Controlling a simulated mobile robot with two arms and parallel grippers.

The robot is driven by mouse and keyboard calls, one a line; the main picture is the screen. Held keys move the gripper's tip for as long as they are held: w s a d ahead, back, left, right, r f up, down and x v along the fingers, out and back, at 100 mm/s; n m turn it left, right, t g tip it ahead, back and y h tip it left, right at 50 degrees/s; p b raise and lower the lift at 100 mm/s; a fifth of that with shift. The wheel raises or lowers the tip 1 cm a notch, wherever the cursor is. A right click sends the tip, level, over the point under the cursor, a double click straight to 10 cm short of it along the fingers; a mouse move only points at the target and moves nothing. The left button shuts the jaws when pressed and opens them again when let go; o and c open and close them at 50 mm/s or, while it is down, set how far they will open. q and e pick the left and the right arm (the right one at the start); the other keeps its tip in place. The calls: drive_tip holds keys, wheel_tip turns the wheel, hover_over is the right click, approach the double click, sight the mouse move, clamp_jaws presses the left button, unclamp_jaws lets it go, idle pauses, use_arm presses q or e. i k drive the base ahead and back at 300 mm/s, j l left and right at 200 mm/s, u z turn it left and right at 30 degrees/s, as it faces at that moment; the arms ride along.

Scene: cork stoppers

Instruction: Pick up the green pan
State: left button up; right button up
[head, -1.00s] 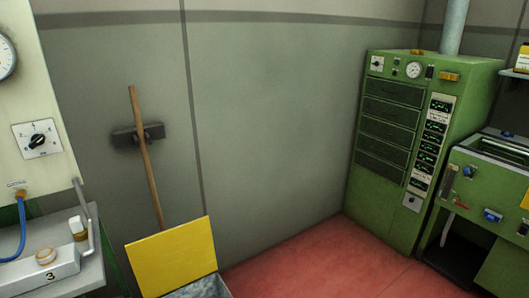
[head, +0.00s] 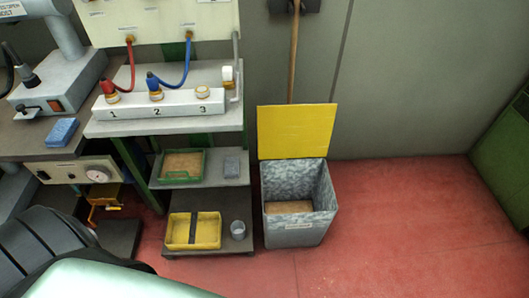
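The green pan (head: 204,166) looks like a shallow green tray with a brown, cork-coloured filling. Neither of my grippers shows in the head view. Part of my own body fills the bottom left corner, well short of the pan.
A yellow tray (head: 207,231) and a grey cup (head: 238,230) stand on the low shelf. A metal bin (head: 310,231) with an open yellow lid (head: 296,132) stands right of the shelves. The red floor (head: 415,230) is clear to the right.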

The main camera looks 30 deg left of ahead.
sight(183, 165)
drive_tip(key=u, duration=1.65)
